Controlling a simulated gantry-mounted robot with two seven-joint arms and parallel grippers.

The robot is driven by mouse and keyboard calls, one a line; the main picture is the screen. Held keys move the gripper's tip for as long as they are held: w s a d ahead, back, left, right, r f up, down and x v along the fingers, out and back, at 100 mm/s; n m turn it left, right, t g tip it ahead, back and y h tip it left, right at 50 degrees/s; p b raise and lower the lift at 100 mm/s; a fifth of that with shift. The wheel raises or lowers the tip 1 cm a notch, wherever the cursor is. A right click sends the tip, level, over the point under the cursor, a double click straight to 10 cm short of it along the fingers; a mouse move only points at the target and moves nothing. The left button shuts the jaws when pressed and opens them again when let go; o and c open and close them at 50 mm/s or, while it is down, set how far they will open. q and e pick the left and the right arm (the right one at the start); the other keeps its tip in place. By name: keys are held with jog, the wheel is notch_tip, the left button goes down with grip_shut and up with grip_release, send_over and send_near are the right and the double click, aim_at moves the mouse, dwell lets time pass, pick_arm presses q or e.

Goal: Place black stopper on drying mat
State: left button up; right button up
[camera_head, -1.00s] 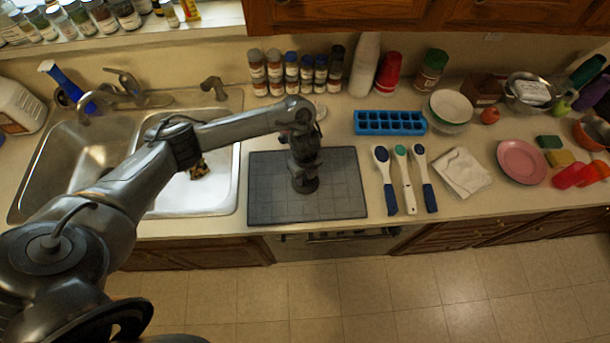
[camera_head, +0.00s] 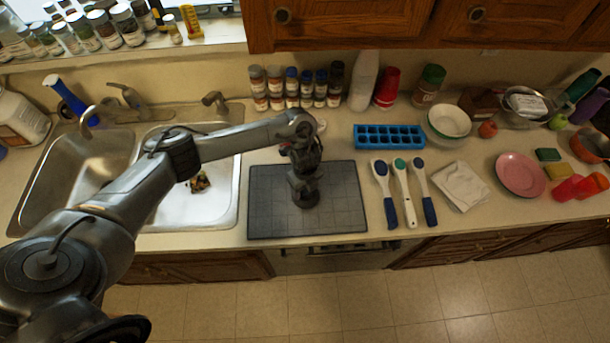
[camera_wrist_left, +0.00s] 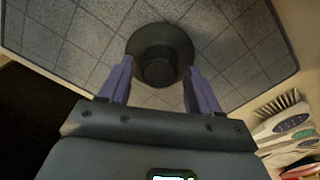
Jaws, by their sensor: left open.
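The black stopper (camera_wrist_left: 160,52) is a round, flanged disc with a raised knob. In the left wrist view it sits on the dark grey, grid-lined drying mat (camera_wrist_left: 50,45), and appears to rest flat. My left gripper (camera_wrist_left: 158,80) is open, with one purple-grey finger on each side of the stopper's near part and a visible gap around the knob. In the head view the drying mat (camera_head: 342,208) lies on the counter right of the sink, and my left gripper (camera_head: 304,188) points down over its middle, largely hiding the stopper. My right gripper is not in view.
The double sink (camera_head: 218,205) is left of the mat, with food scraps (camera_head: 200,182) in its right basin. Three brushes (camera_head: 408,195) lie right of the mat, below a blue ice tray (camera_head: 388,136). Spice jars (camera_head: 292,88) stand behind. The mat around the gripper is clear.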

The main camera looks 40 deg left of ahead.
aim_at(305, 190)
pick_arm(q)
notch_tip(305, 190, up, 11)
jog(key=p, duration=0.4)
jog(key=s+d+f+t+h, duration=0.1)
jog(key=d+f+t+h, duration=0.1)
jog(key=d, duration=0.8)
jog(key=s+d+f+t+h, duration=0.1)
jog(key=s+d+h, duration=0.1)
jog(key=d, duration=0.8)
jog(key=s+d+r+n+t+h, duration=0.25)
jog(key=d+r+n, duration=0.2)
jog(key=d, duration=0.45)
jog(key=s+a+n+g+y, duration=0.1)
jog(key=s+a+n+y, duration=0.2)
jog(key=s+a+n, duration=0.4)
jog(key=s+a+n+g+y, duration=0.1)
jog(key=s+a+n+y, duration=0.2)
jog(key=s+a+n, duration=0.4)
jog(key=s+a, duration=0.1)
jog(key=a, duration=0.6)
jog(key=shift+f, duration=0.15)
